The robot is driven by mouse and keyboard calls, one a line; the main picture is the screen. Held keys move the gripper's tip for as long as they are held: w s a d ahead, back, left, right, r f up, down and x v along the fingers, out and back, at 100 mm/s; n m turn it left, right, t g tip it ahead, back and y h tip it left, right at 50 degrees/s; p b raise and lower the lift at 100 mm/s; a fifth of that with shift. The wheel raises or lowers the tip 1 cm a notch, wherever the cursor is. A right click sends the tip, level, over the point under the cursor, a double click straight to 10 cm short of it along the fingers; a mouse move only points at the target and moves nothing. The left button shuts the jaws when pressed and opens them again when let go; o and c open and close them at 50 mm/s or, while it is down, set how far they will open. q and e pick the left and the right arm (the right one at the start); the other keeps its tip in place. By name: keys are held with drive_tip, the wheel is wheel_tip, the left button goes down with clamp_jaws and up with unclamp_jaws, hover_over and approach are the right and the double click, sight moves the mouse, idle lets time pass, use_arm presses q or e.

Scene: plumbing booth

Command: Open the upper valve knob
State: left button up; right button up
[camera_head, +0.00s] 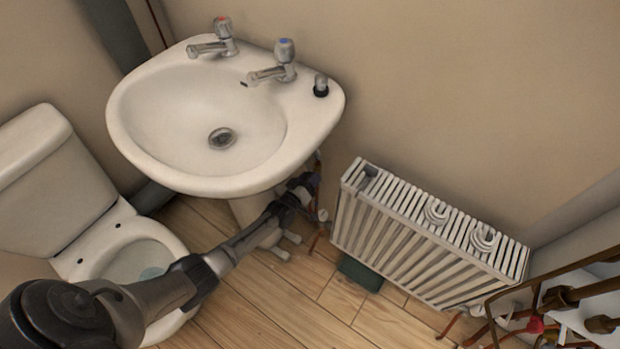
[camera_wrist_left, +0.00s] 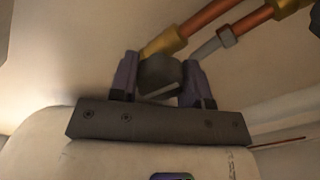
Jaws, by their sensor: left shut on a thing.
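My left arm reaches under the right side of the white sink in the head view. My left gripper (camera_head: 306,184) is at the pipes there, partly hidden by the basin. In the left wrist view my left gripper (camera_wrist_left: 160,82) has its two purplish fingers on either side of a dark valve knob (camera_wrist_left: 160,74) and is shut on it. The knob is in front of a brass fitting (camera_wrist_left: 165,44) on a copper pipe. I cannot tell how far the knob is turned. My right gripper is not in view.
The sink (camera_head: 318,115) with two taps overhangs the arm. A white radiator (camera_head: 345,225) stands close to the right, and a toilet (camera_head: 45,185) is at the left. Copper pipes (camera_head: 560,290) show at the lower right. Some wooden floor (camera_head: 250,310) is clear.

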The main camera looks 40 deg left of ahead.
use_arm(q)
drive_tip(key=shift+n, duration=0.4)
drive_tip(key=o, duration=0.9)
drive_tip(key=s+p, duration=0.2)
drive_tip(key=s, duration=0.2)
drive_tip(key=s+d+p, duration=0.1)
drive_tip(key=s+p, duration=0.1)
drive_tip(key=s, duration=0.3)
drive_tip(key=s+p, duration=0.2)
drive_tip(key=s, duration=0.2)
drive_tip(key=shift+s+d, duration=0.15)
drive_tip(key=shift+s, duration=0.25)
